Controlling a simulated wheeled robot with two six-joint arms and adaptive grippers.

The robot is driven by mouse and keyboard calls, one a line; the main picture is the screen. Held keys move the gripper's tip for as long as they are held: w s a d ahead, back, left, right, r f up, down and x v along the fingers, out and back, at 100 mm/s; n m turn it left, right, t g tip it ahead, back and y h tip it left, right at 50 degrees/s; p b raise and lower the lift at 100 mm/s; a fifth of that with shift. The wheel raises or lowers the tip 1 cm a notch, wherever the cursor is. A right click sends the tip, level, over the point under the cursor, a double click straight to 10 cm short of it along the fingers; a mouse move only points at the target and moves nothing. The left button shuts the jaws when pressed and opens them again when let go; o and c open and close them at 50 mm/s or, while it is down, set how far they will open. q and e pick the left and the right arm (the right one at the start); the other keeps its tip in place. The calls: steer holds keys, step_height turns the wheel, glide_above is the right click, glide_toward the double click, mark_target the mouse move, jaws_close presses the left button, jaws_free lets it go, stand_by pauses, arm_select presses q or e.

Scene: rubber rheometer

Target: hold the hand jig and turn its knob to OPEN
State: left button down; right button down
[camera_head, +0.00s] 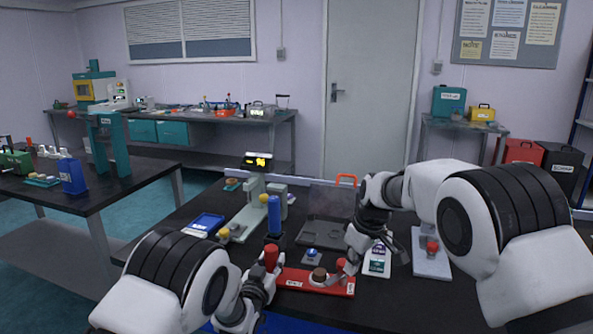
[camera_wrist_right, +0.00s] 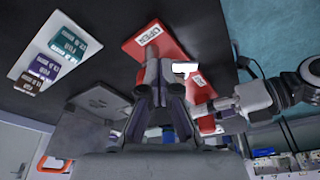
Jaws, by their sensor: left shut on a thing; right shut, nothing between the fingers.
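The hand jig is a long red block (camera_head: 293,276) on the dark table, with labels on its front and a red upright grip (camera_head: 271,254) at its left end. My left gripper (camera_head: 268,272) is shut around the jig's red grip.
A grey tray (camera_head: 312,235) lies behind the jig. A white card with coloured labels (camera_head: 377,262) and a pale plate with a red knob (camera_head: 432,262) lie to the right. A blue cylinder (camera_head: 274,214) and a pale green stand (camera_head: 247,222) stand behind left.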

steer(key=shift+s+d, duration=0.1)
steer(key=shift+s+d, duration=0.2)
steer(key=v, duration=0.4)
steer(key=w+a+v, duration=0.1)
steer(key=shift+d+r, duration=0.1)
steer(key=shift+r, duration=0.45)
steer(key=shift+f+t+y, duration=0.5)
steer(key=shift+f+t, duration=0.1)
steer(key=shift+f, duration=0.95)
steer(key=shift+f+t+y, duration=0.5)
steer(key=shift+f+t, duration=0.1)
steer(key=shift+f, duration=0.95)
